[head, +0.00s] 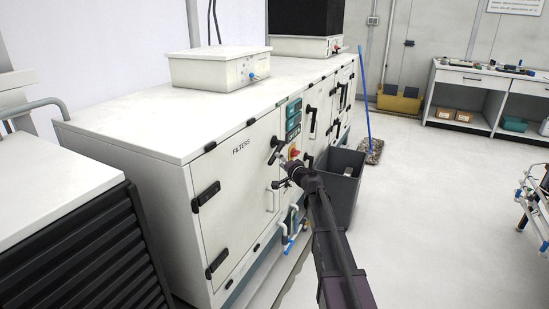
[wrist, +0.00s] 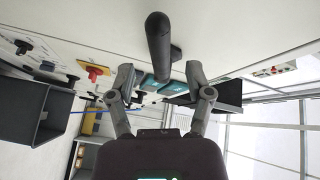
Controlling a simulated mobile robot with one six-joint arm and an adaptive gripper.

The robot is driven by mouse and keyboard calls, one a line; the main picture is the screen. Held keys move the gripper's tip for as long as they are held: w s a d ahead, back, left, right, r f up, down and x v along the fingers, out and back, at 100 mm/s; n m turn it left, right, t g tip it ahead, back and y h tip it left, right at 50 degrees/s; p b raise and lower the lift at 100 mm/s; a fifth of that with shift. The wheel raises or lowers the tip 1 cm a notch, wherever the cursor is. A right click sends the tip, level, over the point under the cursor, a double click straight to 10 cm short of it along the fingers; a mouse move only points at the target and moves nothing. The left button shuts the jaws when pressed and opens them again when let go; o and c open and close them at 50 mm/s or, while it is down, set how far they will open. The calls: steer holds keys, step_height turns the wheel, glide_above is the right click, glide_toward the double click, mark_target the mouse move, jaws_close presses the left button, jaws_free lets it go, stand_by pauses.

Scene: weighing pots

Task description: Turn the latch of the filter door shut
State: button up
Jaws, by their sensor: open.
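The filter door (head: 232,195), marked FILTERS, is a white panel on the near side of the cabinet and looks flush with it. A black latch handle (head: 276,150) is at its upper right edge, slanting. My gripper (head: 283,172) is open and empty at the door's right edge, just below that handle. In the wrist view a black latch handle (wrist: 158,40) stands out from the white panel just ahead of my gripper (wrist: 160,73), its near end roughly in line with the gap between the fingers. I cannot tell whether the fingers touch it.
A red knob on yellow (head: 294,152) and teal displays (head: 293,122) are close beside my gripper. A grey bin (head: 342,185) stands on the floor to the right, near my arm. A mop (head: 374,151) leans behind it. The floor at right is mostly clear.

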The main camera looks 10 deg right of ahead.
steer(key=shift+x, duration=2.25)
jaws_close()
